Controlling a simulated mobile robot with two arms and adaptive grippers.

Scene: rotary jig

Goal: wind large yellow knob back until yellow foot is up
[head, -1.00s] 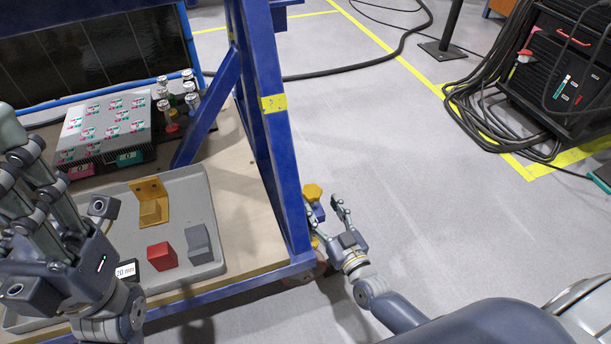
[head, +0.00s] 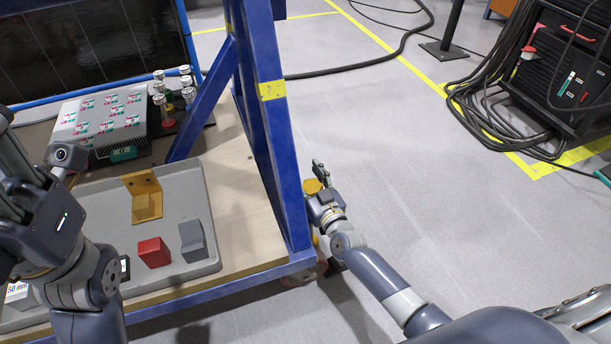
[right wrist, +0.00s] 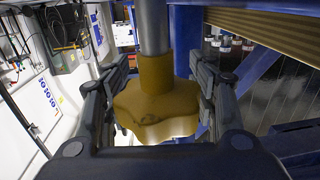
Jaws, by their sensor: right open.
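The large yellow knob (right wrist: 158,108) has a lobed rim and sits on a grey upright shaft. In the right wrist view it lies between the two fingers of my right gripper (right wrist: 160,100). Those fingers stand open on either side, with gaps visible beside the knob. In the head view the knob (head: 312,186) shows beside the blue frame post, partly covered by my right gripper (head: 320,180).
The blue frame post (head: 280,150) stands just left of the knob. A grey tray (head: 208,215) on the bench holds a red block (head: 153,252), a grey block (head: 192,240) and a yellow bracket (head: 143,195).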

